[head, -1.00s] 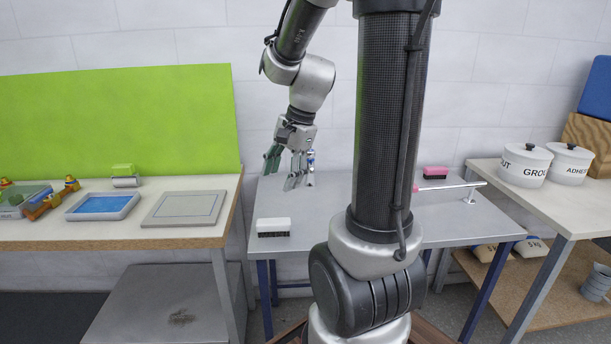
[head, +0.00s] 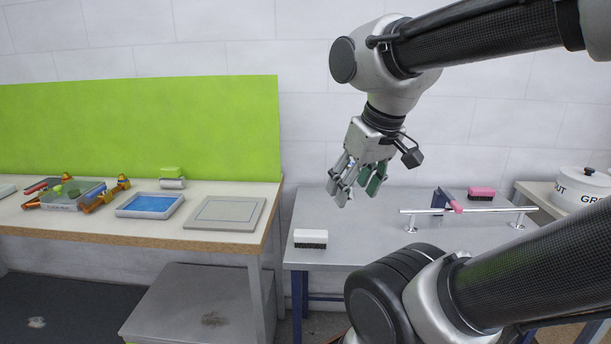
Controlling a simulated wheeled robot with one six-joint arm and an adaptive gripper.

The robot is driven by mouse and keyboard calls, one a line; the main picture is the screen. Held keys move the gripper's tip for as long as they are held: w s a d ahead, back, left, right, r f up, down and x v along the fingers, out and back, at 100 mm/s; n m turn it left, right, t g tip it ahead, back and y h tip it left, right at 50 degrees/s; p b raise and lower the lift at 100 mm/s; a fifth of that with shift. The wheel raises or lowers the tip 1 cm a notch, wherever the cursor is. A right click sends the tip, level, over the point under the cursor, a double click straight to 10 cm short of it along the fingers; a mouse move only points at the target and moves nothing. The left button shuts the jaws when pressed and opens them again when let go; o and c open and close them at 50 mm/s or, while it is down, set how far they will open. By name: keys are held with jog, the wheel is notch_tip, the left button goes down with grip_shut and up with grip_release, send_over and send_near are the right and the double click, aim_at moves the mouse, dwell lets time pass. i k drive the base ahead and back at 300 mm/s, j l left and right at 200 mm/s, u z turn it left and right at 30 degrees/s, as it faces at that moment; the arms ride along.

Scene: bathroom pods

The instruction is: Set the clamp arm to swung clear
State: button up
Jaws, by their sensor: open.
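On the grey metal table (head: 350,255), a thin light rail (head: 480,210) stands on short posts at the right. A dark blue piece with a pink end (head: 450,203) sits at this rail and seems to be the clamp arm. It points toward the front right, its pink end beside or over the rail; I cannot tell if they touch. My gripper (head: 357,186) is open and empty, pointing down above the table's back part. It is to the left of the rail and apart from it.
A white-topped black brush (head: 311,239) lies at the table's front left. A pink block (head: 481,193) lies behind the rail. The left bench holds a blue tray (head: 150,205) and a grey panel (head: 224,213). A white pot (head: 582,188) stands at right. The table's middle is clear.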

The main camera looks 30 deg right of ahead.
aim_at(456, 207)
jog(key=z, duration=1.65)
jog(key=i+j+u, duration=0.2)
jog(key=u, duration=0.25)
